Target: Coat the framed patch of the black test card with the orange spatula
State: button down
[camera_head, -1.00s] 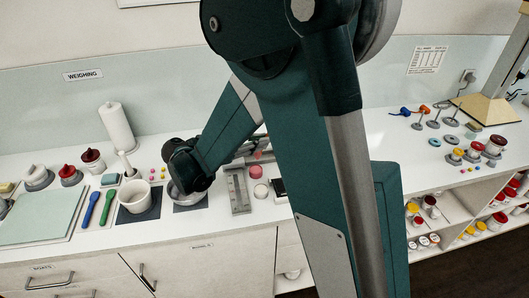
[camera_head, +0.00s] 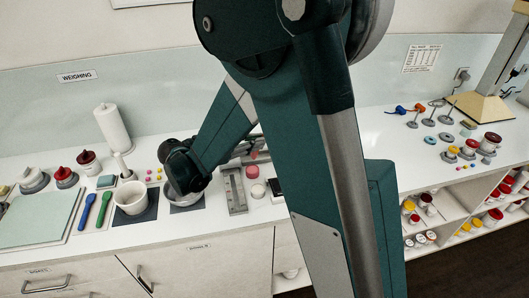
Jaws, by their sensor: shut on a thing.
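My gripper (camera_head: 184,170) shows only as a dark body at the arm's end, low over a grey bowl (camera_head: 188,208) on a dark mat. Its fingertips are hidden. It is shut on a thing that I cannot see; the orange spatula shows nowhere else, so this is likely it. A black card-like piece (camera_head: 275,187) with a pale edge, perhaps the test card, lies right of the grey scale-like block. My arm hides part of it, and I cannot make out a framed patch.
A white cup (camera_head: 130,196) stands on a dark mat left of the bowl. Green (camera_head: 103,208) and blue (camera_head: 86,211) spatulas lie farther left, beside a pale green board (camera_head: 42,218). A grey ruled block (camera_head: 233,190) and pink-topped jars (camera_head: 258,190) stand right of the bowl.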

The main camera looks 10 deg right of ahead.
jog(key=s+d+f+g+y+p, duration=0.2)
jog(key=s+d+g+y+p, duration=0.2)
jog(key=s+d+p, duration=0.3)
jog(key=d+g+p, duration=0.1)
jog(key=d+p, duration=0.1)
jog(key=d, duration=0.2)
jog(key=shift+s+d+m+p, duration=0.2)
jog(key=shift+d+m+p, duration=0.1)
jog(key=shift+d+p, duration=0.1)
jog(key=shift+f, duration=0.15)
jog(key=shift+f+b, duration=0.6)
jog(key=shift+f, duration=1.05)
jog(key=shift+f+b, duration=0.7)
jog(key=shift+b, duration=0.15)
dwell(2.0)
jog(key=shift+s, duration=0.15)
jog(key=shift+s+r+b, duration=0.1)
jog(key=shift+s+b, duration=0.3)
jog(key=shift+s, duration=0.95)
